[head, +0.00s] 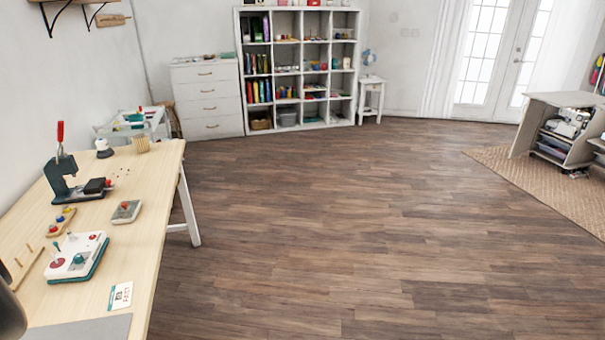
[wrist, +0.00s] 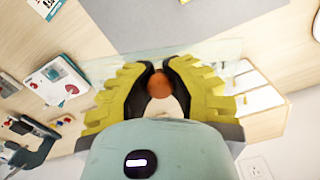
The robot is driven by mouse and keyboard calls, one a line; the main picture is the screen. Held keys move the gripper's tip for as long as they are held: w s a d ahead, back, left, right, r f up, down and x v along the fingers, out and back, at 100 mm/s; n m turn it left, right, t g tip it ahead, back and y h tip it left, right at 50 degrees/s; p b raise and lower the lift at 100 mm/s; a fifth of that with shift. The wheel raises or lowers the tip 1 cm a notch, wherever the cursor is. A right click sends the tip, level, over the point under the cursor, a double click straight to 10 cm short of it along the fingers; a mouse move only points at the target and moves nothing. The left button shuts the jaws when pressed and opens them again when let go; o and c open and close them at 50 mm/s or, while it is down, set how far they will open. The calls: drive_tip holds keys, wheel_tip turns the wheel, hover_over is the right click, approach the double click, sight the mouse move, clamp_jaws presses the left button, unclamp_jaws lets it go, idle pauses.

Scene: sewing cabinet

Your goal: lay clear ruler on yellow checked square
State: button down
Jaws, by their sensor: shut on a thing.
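My gripper (wrist: 159,74) shows in the wrist view with its two yellow-and-black fingers closed in around a round brown knob (wrist: 160,87). A pale, see-through sheet, which looks like the clear ruler (wrist: 103,69), extends to both sides beyond the fingers. It appears held above the table, and the fingers hide its middle. How the knob joins it is hidden. The yellow checked square cannot be made out clearly; only a small yellow bit shows at the wrist view's top edge. Neither my gripper nor the ruler shows clearly in the head view.
The wooden worktable (head: 140,215) runs along the left. On it are a grey mat (head: 85,330), a printed card (head: 120,296), a white-and-teal box (head: 76,257), a small grey box (head: 126,212) and a black press (head: 68,178). Open floor (head: 330,240) lies to the right.

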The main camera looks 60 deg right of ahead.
drive_tip(key=shift+s+a+f, duration=0.1)
drive_tip(key=shift+f, duration=0.4)
